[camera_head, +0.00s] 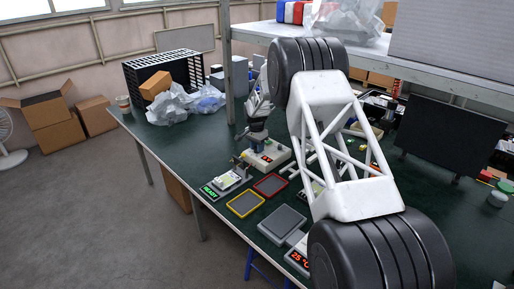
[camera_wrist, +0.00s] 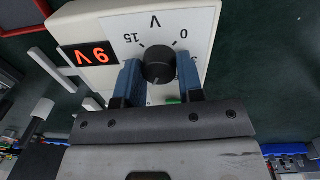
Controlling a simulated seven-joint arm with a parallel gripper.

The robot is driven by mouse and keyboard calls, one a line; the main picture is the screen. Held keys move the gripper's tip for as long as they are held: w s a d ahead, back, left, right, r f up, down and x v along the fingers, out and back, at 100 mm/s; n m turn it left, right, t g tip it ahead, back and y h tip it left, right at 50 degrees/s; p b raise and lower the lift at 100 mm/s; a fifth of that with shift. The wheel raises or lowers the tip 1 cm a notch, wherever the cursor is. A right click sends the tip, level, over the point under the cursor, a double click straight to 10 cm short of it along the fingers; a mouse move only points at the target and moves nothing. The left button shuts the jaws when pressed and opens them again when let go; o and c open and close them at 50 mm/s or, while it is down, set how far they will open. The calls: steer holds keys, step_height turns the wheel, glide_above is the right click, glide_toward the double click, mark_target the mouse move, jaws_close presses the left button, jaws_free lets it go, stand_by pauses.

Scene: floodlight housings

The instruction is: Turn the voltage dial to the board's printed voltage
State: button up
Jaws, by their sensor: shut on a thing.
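The voltage dial (camera_wrist: 158,64) is a round black knob on a white supply box (camera_wrist: 205,18). In the wrist view its scale is upside down, with 15 to the left and 0 to the right. My gripper (camera_wrist: 160,72) is shut on the dial, one blue finger on each side. In the head view the box (camera_head: 272,158) stands on the green bench under my gripper, and my arm hides part of that area. I cannot make out a board's printed voltage in either view.
A device with a green READY display (camera_head: 209,190) stands left of the box. Yellow-rimmed (camera_head: 246,204) and red-rimmed (camera_head: 271,185) trays and a grey pad (camera_head: 282,223) lie in front. A 25 °C display (camera_head: 299,260) sits near the front edge. A shelf post (camera_head: 228,70) rises behind.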

stand_by(0.3)
steer(key=o, duration=0.9)
steer(key=shift+r, duration=0.1)
steer(key=shift+w+a+r, duration=0.1)
steer(key=shift+r, duration=1.85)
steer(key=shift+w+a+r, duration=0.1)
steer(key=shift+r, duration=1.8)
steer(key=shift+s+d, duration=0.1)
